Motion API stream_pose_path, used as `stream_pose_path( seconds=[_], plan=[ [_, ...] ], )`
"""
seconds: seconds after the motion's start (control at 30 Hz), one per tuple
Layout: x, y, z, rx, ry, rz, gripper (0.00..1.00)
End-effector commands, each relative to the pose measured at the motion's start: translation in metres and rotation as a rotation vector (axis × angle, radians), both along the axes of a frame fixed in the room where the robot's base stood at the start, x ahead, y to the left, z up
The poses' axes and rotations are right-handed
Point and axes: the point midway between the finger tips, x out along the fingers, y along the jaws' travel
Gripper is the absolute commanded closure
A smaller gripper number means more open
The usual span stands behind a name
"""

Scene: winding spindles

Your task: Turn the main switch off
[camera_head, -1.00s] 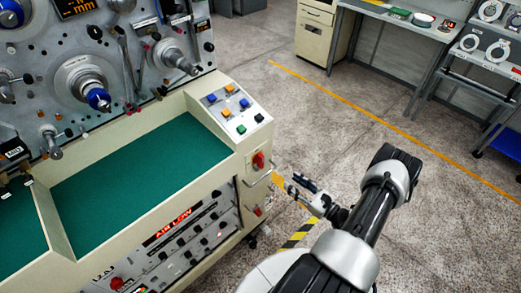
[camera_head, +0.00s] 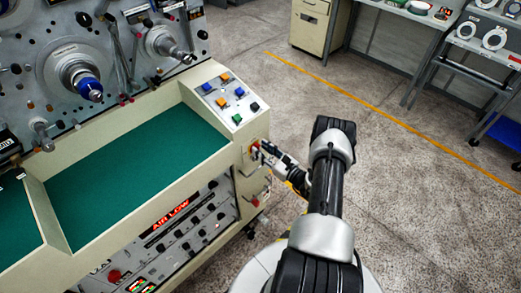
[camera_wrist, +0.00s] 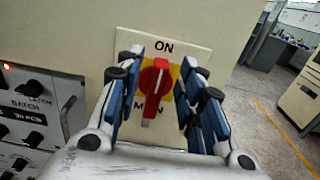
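The main switch (camera_wrist: 157,85) is a red rotary knob on a yellow square, on a cream plate marked ON above. Lettering below it is partly covered. Its red handle stands nearly upright in the wrist view, with its lower end slightly left. My gripper (camera_wrist: 163,80) is open, with one blue-padded finger on each side of the handle and visible gaps between. In the head view my gripper (camera_head: 264,152) is at the end face of the cream machine and hides most of the switch. I cannot tell how deep the fingertips reach.
The machine's control panel (camera_head: 229,99) with coloured buttons is just above the switch. A knob panel (camera_wrist: 36,108) is left of my gripper. A lower red knob (camera_head: 262,193) is on the same end face. Open floor (camera_head: 420,200) lies to the right.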

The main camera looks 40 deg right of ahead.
Motion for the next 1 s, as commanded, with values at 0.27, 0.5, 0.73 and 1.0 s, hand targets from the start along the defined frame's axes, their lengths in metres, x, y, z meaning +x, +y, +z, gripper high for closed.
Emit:
stream_pose_path(
  seconds=[0.27,0.5,0.73,1.0],
  plan=[
    [0.0141,0.001,0.0,0.0,0.0,-0.001,0.65],
    [0.0139,0.0009,0.0002,0.0,0.0,-0.001,0.68],
    [0.0138,0.001,0.0002,0.0,0.0,-0.001,0.84],
    [0.0137,0.0011,0.0001,0.0,0.0,-0.001,1.0]
  ],
)
